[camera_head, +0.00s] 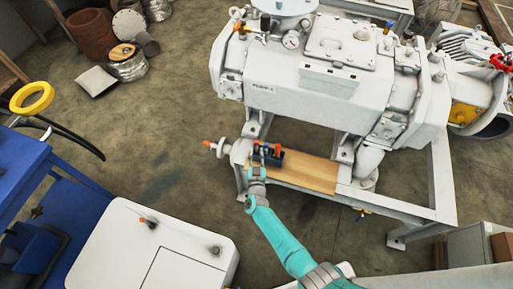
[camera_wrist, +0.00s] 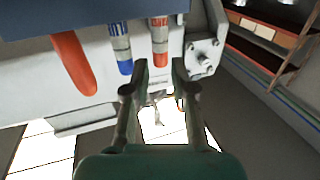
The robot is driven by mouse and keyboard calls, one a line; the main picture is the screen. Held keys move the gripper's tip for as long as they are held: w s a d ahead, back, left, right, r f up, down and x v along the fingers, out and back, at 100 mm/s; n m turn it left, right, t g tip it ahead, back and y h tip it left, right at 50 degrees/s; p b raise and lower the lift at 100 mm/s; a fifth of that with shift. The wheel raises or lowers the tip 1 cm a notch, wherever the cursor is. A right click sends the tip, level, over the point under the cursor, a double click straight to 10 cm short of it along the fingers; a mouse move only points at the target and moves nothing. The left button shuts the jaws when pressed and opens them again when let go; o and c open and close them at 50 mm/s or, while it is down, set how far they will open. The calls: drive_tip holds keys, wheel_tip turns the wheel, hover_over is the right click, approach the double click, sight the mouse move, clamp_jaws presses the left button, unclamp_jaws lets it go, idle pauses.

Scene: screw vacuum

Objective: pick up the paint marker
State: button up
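A dark holder (camera_head: 267,155) with several small coloured items stands at the left end of a wooden board under the pump. In the wrist view, a red marker-like item with a pale band (camera_wrist: 160,42) and a blue one (camera_wrist: 121,48) project from the dark blue holder (camera_wrist: 60,17). Which one is the paint marker I cannot tell. My gripper (camera_wrist: 160,65) is open, its fingers apart on either side of the red item's end, with no clear contact. In the head view my gripper (camera_head: 255,174) is just in front of the holder, its fingers too small to make out.
The wooden board (camera_head: 312,173) is bare right of the holder. The grey pump (camera_head: 318,85) hangs close above it. A thick orange item (camera_wrist: 75,65) projects beside the blue one. A white cabinet (camera_head: 120,245) stands lower left.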

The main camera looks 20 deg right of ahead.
sight(257, 144)
drive_tip(key=x, duration=0.3)
drive_tip(key=shift+w+d+r, duration=0.1)
drive_tip(key=shift+w+r, duration=0.1)
drive_tip(key=shift+w, duration=0.1)
drive_tip(key=shift+x, duration=0.85)
clamp_jaws()
